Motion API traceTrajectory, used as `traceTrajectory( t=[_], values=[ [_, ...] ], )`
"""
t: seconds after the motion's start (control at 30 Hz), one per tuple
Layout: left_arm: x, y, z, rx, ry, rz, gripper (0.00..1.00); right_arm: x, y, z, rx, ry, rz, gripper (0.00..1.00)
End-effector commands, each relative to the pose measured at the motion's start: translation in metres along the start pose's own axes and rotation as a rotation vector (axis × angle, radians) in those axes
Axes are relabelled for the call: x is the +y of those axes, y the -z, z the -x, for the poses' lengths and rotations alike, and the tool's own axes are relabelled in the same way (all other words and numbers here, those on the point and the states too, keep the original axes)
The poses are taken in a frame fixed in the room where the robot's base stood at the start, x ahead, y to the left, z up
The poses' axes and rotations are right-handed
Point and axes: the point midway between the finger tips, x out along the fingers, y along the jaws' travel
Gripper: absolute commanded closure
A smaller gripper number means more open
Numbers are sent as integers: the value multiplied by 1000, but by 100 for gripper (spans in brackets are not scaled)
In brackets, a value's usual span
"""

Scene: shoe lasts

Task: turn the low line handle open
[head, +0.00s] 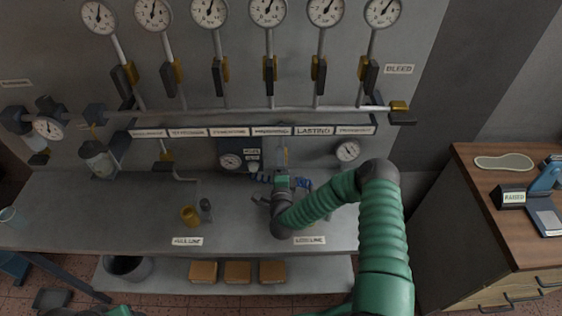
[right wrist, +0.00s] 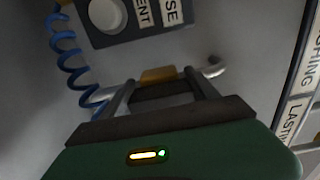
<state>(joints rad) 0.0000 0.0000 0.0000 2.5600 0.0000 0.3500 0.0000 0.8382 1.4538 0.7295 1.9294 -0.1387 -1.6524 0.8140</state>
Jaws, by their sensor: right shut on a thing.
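My right gripper (right wrist: 165,92) is shut on a dark handle (right wrist: 160,91), with one finger on each side of it. A brass-yellow valve body (right wrist: 158,75) sits just beyond the handle on a grey pipe that ends in an elbow (right wrist: 214,68) at the right. In the head view my right gripper (head: 283,162) reaches to the wall behind the bench, below the row of labels. My own arm and gripper hide most of the valve there, and I cannot read a label on it. My left gripper is out of view.
A blue coiled hose (right wrist: 68,60) hangs close to the left finger. A dark box with a round white knob (right wrist: 106,14) is just above. Several gauges and dark valve handles line the wall.

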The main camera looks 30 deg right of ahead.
Motion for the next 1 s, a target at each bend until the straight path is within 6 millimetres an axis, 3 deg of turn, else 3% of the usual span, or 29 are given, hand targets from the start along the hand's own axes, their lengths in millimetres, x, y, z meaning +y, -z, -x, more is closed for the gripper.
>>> traceTrajectory(
  t=[0.3,0.33,0.47,0.83,1.0],
  values=[
    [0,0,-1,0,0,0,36,5,-1,2,-5,-12,5,72],
    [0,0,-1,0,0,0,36,5,-1,2,-5,-12,5,28],
    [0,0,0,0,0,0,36,4,-1,2,-4,-9,4,11],
    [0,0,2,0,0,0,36,0,0,6,-3,-4,1,10],
    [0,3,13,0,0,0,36,0,-1,39,-6,-9,1,10]
  ],
)
